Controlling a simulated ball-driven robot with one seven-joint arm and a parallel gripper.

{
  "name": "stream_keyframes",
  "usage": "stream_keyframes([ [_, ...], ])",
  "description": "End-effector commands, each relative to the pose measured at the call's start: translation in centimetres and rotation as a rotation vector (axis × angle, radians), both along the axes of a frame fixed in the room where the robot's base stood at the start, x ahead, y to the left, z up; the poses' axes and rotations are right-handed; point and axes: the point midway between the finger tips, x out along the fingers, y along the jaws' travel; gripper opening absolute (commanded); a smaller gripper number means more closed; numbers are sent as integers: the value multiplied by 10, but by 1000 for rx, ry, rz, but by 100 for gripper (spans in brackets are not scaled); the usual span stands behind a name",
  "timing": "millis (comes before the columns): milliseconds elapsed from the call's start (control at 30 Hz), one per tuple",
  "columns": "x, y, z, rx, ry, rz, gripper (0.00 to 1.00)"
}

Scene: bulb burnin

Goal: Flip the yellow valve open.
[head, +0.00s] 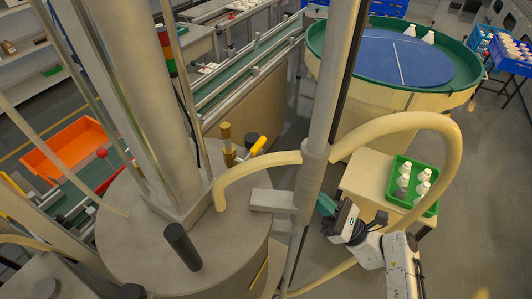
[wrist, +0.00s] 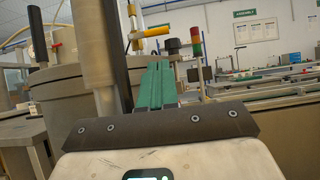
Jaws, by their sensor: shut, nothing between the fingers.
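The yellow valve handle (head: 257,145) sits on a brass-coloured valve body (head: 227,150) on top of the large round tank, behind the bent cream hose. The handle slants up to the right in the head view. In the wrist view the yellow handle (wrist: 152,32) lies roughly level, pointing right from its brass post (wrist: 133,22), above and beyond my fingertips. My gripper (head: 326,206) is right of and nearer than the valve, across a grey upright post, and touches nothing. Its green fingers (wrist: 156,68) are together and empty in the wrist view.
The grey post (head: 338,80) and cream hose (head: 420,120) stand between my gripper and the valve in the head view. The tank top (head: 140,235) bears a dark cylinder (head: 183,246). A green tray (head: 391,190) with white bottles sits on a stand behind my arm.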

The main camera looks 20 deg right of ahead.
Motion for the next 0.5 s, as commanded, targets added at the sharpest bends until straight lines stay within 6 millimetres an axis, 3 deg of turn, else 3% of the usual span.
stream_keyframes([
  [267,1,2,2,-2,0,1,0],
  [500,21,16,21,-3,-2,4,0],
])
